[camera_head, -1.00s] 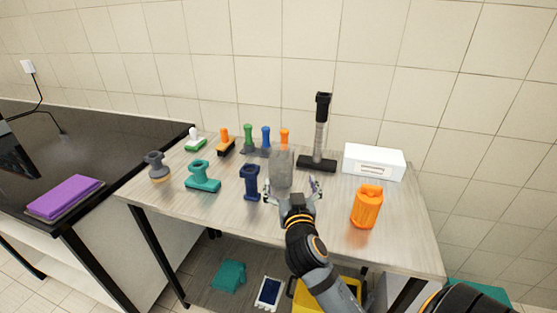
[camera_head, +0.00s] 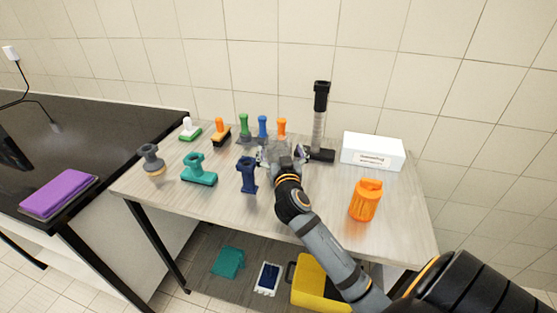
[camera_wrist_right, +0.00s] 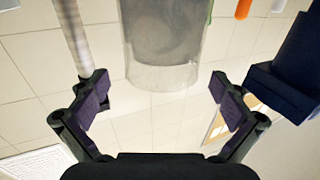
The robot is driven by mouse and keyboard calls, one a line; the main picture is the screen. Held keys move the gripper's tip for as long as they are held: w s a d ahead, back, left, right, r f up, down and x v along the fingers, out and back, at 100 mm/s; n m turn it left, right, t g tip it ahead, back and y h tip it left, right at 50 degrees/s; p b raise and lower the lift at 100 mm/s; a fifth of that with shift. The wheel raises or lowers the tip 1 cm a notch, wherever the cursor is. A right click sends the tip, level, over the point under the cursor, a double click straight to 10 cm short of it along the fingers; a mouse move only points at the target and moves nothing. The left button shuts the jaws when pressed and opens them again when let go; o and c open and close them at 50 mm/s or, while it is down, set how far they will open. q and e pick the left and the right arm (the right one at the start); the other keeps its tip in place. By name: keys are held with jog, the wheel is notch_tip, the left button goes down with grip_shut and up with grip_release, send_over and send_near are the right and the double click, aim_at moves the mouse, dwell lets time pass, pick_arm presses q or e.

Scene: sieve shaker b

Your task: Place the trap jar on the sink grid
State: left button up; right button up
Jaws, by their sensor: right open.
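The trap jar appears to be the clear grey cylinder (camera_wrist_right: 165,50) in the right wrist view, ahead of and between my spread fingers. There is a gap on both sides. In the head view the jar is mostly hidden by my right gripper (camera_head: 281,154), which is near the middle of the light wooden table. The right gripper (camera_wrist_right: 163,105) is open and empty. I cannot make out a sink grid in these frames. My left gripper is not in view.
Close by stand a dark blue holder (camera_head: 248,174), a black-topped tube stand (camera_head: 318,130) and several handled brushes. A white box (camera_head: 373,151) and an orange jar (camera_head: 365,199) are to the right. The table front is clear. A dark counter (camera_head: 60,145) with a purple pad (camera_head: 58,193) is left.

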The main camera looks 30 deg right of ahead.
aim_at(277, 137)
jog(key=x, duration=0.3)
jog(key=shift+w, duration=0.3)
jog(key=shift+s, duration=0.1)
